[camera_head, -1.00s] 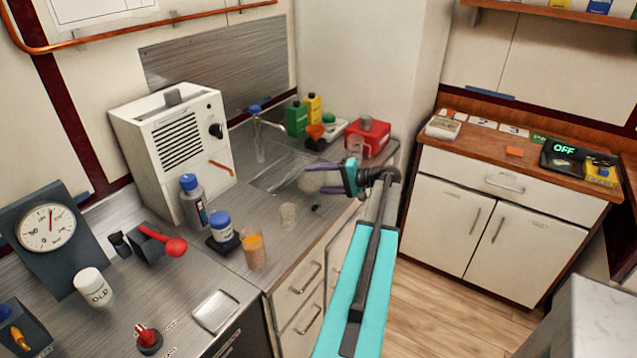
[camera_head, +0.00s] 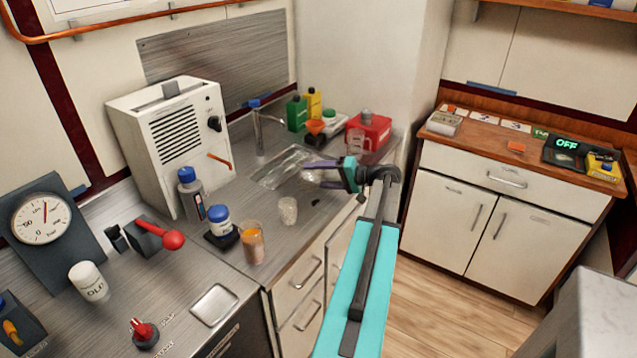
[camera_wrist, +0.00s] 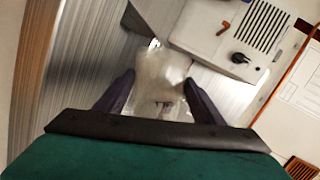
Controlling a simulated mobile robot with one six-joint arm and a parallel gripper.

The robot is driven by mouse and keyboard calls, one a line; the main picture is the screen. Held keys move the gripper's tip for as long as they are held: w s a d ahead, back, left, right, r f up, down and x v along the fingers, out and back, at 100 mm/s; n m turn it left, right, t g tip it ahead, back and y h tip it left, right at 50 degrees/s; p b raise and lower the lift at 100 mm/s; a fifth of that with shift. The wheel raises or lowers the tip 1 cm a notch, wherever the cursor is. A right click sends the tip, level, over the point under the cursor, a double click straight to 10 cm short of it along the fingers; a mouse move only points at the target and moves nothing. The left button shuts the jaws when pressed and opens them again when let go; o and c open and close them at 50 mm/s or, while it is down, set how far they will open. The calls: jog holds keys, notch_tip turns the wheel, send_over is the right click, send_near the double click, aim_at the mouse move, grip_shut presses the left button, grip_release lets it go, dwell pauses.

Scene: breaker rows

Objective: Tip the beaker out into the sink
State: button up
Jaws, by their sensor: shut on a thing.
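My gripper (camera_head: 312,172) is at the right side of the sink (camera_head: 270,180), above the metal counter. It is shut on a clear beaker (camera_wrist: 160,72); the wrist view shows the beaker between the two dark fingers. The wrist picture is turned sideways, and the beaker's contents cannot be made out. In the head view the held beaker is hard to see against the metal.
A second clear beaker (camera_head: 288,210) stands on the counter in front of the sink. Near it are a glass with orange contents (camera_head: 253,245), a blue-lidded jar (camera_head: 220,222) and a white box-shaped device (camera_head: 170,145). A red container (camera_head: 372,136) and bottles stand behind the gripper.

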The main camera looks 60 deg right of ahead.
aim_at(318, 185)
jog(key=shift+s+a+f+b, duration=0.1)
jog(key=shift+a+f+b, duration=0.2)
jog(key=shift+a+f, duration=0.1)
jog(key=shift+r+n, duration=0.2)
jog(key=shift+n, duration=0.1)
jog(key=shift+d, duration=0.1)
jog(key=shift+n+h+b, duration=0.4)
jog(key=shift+b, duration=0.85)
jog(key=n+b, duration=0.1)
jog(key=b, duration=0.4)
jog(key=shift+a+r+n+t+h, duration=0.25)
jog(key=shift+r+n+t+h, duration=0.05)
jog(key=shift+n, duration=0.1)
jog(key=f+n+b, duration=0.1)
jog(key=b, duration=0.4)
jog(key=n+b, duration=0.1)
jog(key=b, duration=0.1)
jog(key=h+b, duration=0.1)
jog(key=b, duration=0.1)
jog(key=shift+a+r+n+t, duration=0.2)
jog(key=shift+n+t, duration=0.1)
jog(key=shift+n, duration=0.1)
jog(key=b, duration=0.2)
jog(key=a+n+b, duration=0.1)
jog(key=b, duration=0.1)
jog(key=shift+s+r, duration=0.2)
jog(key=shift+r, duration=0.05)
